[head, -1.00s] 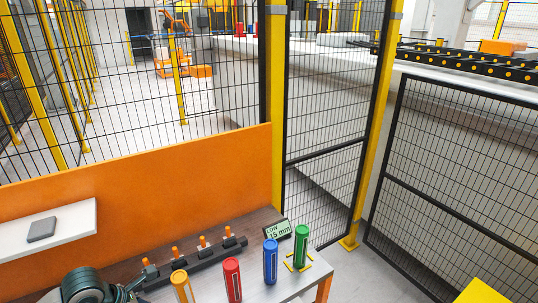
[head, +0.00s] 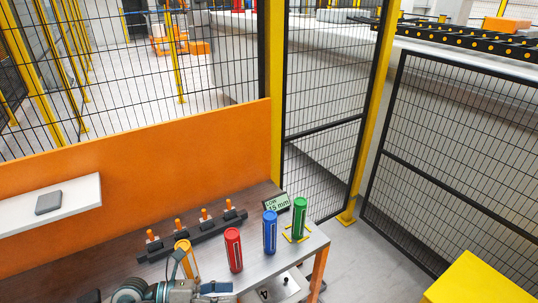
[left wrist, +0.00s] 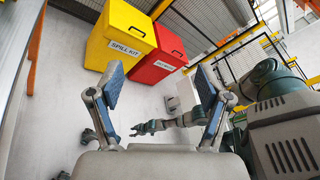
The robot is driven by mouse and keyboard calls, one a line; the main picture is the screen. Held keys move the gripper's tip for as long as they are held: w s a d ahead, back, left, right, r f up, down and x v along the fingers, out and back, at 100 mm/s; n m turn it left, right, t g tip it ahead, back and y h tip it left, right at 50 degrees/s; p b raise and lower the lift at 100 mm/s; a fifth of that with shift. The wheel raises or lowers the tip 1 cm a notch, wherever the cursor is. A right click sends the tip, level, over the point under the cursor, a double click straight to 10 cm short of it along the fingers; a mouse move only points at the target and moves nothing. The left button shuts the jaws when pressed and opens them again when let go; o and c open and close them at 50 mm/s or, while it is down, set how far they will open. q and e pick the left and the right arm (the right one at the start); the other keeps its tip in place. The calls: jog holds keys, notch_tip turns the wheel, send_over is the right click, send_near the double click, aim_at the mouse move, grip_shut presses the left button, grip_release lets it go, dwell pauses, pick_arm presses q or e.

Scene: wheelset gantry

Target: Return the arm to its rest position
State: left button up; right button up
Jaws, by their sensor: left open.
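My left gripper (head: 204,273) is at the bottom edge of the head view, in front of the table. It is open; one finger overlaps the yellow cylinder (head: 190,266) in the picture, and I cannot tell whether they touch.
Red (head: 233,250), blue (head: 270,232) and green (head: 299,219) cylinders stand upright on the table (head: 312,240). A dark rack (head: 195,237) with orange-topped pegs lies behind. A yellow spill kit bin (left wrist: 122,36) and a red bin (left wrist: 168,55) stand on the floor.

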pick_arm(q)
jog(key=w+a+r+n+t, duration=0.2)
jog(key=w+n+t, duration=0.1)
jog(key=n+t, duration=0.55)
jog(key=w+a+r+n+t, duration=0.2)
jog(key=w+n+t, duration=0.1)
jog(key=n+t, duration=0.55)
jog(key=w+a+f+n+g+y, duration=0.1)
jog(key=a+f+n+y, duration=0.4)
jog(key=f+n+y, duration=0.4)
jog(key=w+a+f+n+g+y, duration=0.1)
jog(key=a+f+n+y, duration=0.4)
jog(key=f+n, duration=0.4)
jog(key=s+f+n+g+y, duration=0.3)
jog(key=s+f+n+g, duration=0.2)
jog(key=s+f+g, duration=0.65)
jog(key=s+d+f+n+g+h, duration=0.1)
jog(key=s+d+f+n+g, duration=0.15)
jog(key=s+f, duration=0.8)
jog(key=s+f+g, duration=0.2)
jog(key=s+f, duration=0.1)
jog(key=f, duration=2.3)
jog(key=s+a+f, duration=0.3)
jog(key=s+f, duration=1.2)
jog(key=s, duration=0.2)
jog(key=shift+s+f+m+g, duration=0.25)
jog(key=shift+s+m+g, duration=0.05)
jog(key=shift+m, duration=0.15)
